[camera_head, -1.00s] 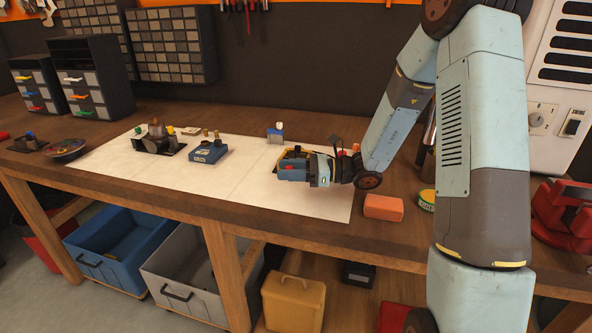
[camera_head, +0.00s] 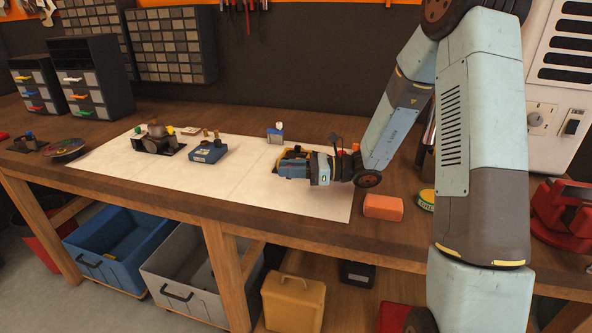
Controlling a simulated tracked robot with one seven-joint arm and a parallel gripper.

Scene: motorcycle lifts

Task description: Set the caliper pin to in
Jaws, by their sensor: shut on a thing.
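My gripper (camera_head: 296,163) points left, low over the right part of the white sheet. It is shut at a small blue, yellow and dark unit (camera_head: 283,168), which the gripper partly covers. Which part of it is between the jaws is too small to see. A dark, caliper-like unit (camera_head: 154,143) with a brownish top stands on the left part of the sheet, apart from my gripper. A blue block (camera_head: 207,152) with small brass-coloured pieces behind it sits right of that. I cannot make out which piece is the caliper pin, or its position.
The white sheet (camera_head: 235,178) is bare between the blue block and my gripper. A small blue-and-white bottle-like thing (camera_head: 275,133) stands behind my gripper. Drawer cabinets (camera_head: 94,76) stand at the back left.

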